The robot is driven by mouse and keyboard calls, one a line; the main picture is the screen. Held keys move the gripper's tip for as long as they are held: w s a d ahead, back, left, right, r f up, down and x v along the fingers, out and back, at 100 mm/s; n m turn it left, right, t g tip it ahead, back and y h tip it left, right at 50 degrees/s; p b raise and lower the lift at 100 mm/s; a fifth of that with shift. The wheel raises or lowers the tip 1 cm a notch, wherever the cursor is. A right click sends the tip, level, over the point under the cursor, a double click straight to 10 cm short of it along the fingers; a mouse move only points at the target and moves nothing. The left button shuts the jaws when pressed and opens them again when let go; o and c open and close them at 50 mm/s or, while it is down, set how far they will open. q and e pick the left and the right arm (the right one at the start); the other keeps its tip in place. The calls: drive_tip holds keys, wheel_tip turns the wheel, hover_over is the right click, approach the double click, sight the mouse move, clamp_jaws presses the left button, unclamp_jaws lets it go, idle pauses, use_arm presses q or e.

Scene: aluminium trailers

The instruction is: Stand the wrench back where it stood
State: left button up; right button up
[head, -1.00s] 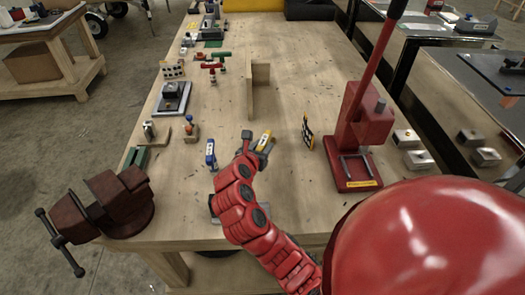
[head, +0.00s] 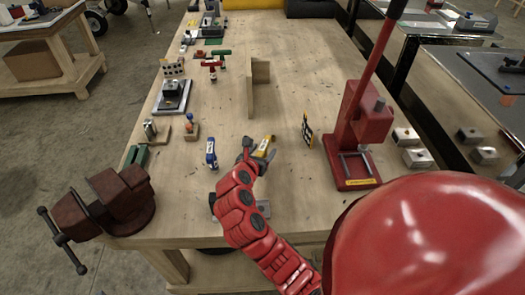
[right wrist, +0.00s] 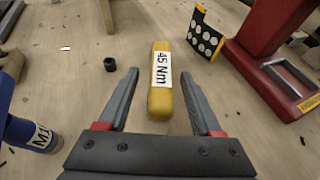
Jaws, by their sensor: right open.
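A yellow handle labelled "45 Nm" (right wrist: 160,80), which I take for the wrench, shows in the right wrist view just ahead of and between my fingers. In the head view the yellow handle (head: 264,145) is beside my right gripper (head: 250,152). My right gripper (right wrist: 160,100) is open, with a finger on either side of the handle's near end and a gap to each. I cannot tell whether the handle stands or lies. A blue labelled tool (head: 211,153) stands to the left; its lower part shows in the wrist view (right wrist: 35,135). My left gripper is out of view.
A wooden upright piece (head: 258,85) stands behind. A dark red vise (head: 118,200) sits at the table's left front corner. A small black ring (right wrist: 110,64) lies near the left finger.

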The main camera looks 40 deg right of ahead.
drive_tip(key=shift+r, duration=0.15)
drive_tip(key=p+v, duration=0.1)
drive_tip(key=v, duration=1.1)
